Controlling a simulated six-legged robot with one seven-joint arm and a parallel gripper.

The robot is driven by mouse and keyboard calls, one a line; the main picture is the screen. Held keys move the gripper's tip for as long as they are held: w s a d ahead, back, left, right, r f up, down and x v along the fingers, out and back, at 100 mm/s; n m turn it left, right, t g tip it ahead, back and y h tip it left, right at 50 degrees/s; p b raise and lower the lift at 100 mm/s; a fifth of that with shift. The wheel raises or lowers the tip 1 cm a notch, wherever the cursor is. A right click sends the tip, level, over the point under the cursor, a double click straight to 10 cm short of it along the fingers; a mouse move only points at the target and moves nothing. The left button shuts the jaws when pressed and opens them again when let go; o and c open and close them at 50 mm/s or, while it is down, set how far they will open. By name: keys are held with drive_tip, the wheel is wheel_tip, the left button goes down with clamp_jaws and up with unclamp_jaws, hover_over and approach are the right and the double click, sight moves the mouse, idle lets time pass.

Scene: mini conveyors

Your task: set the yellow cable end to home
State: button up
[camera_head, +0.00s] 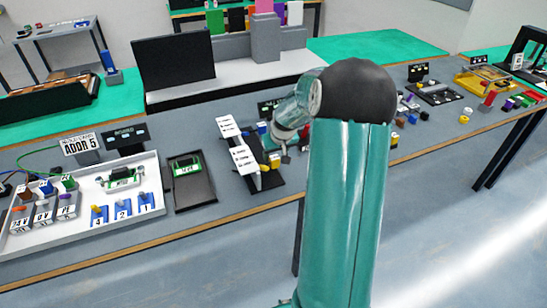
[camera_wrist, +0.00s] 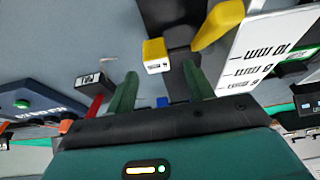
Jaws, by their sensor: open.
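My gripper (camera_wrist: 160,70) is open in the wrist view, its two green fingers apart with nothing held. A small yellow block with a white marked face (camera_wrist: 155,56) sits just beyond and between the fingertips, apart from them. A longer yellow piece (camera_wrist: 218,24) stands to its right, beside a white panel with black marks (camera_wrist: 265,48). In the head view my gripper (camera_head: 284,154) is low over the bench at the white panels (camera_head: 243,158), and a yellow piece (camera_head: 272,160) shows close by. I cannot tell which yellow piece is the cable end; no cable shows on either. Home is not readable.
Left on the bench (camera_head: 218,197) are a dark tray with a green board (camera_head: 187,166) and a white tray (camera_head: 152,209) with numbered blocks. Small loose parts (camera_head: 402,121) lie to the right. The front edge is near the panels.

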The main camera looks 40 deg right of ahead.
drive_tip(key=v, duration=0.9)
drive_tip(key=shift+a, duration=0.15)
drive_tip(key=s+a+r+n, duration=0.1)
drive_tip(key=s+a+r, duration=0.3)
drive_tip(key=a, duration=0.5)
drive_tip(key=s+a+r+n, duration=0.1)
drive_tip(key=s+a+r, duration=0.1)
drive_tip(key=a+r, duration=0.55)
drive_tip(key=s+a+n+t+y, duration=0.1)
drive_tip(key=s+a, duration=1.3)
drive_tip(key=shift+s+a+r, duration=0.2)
drive_tip(key=shift+s+a, duration=0.15)
